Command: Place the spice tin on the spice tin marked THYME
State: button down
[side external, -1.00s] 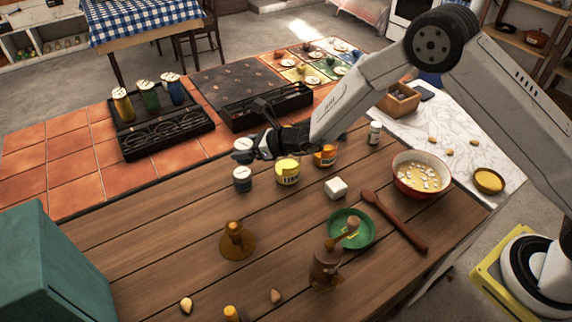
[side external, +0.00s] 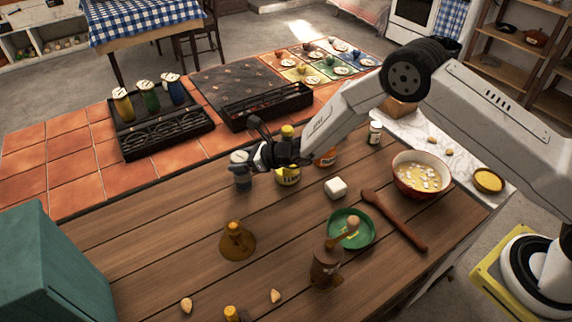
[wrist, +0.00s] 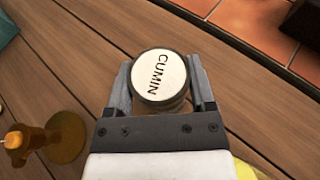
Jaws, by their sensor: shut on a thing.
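My gripper (side external: 248,161) is shut on a grey spice tin (side external: 242,178) with a pale lid. In the wrist view the lid reads CUMIN (wrist: 160,76), and the tin sits between the two fingers (wrist: 160,88). It is upright, low over the wooden table at the left end of a row of tins. Whether another tin is beneath it I cannot tell. A yellow tin (side external: 287,178) stands just right of it, partly behind the gripper; its label is hard to read. An orange tin (side external: 326,158) is farther right, partly hidden by my arm. I cannot make out THYME on any tin.
A brown bell-shaped holder (side external: 237,242) is in front. The table left of the tins is clear.

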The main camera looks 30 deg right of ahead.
jog(key=shift+f, duration=0.2)
grip_release()
jog(key=shift+r, duration=0.1)
jog(key=shift+v, duration=1.1)
notch_tip(320, 180, up, 8)
jog(key=s+d, duration=0.1)
jog(key=s, duration=0.1)
jog(key=shift+d, duration=0.35)
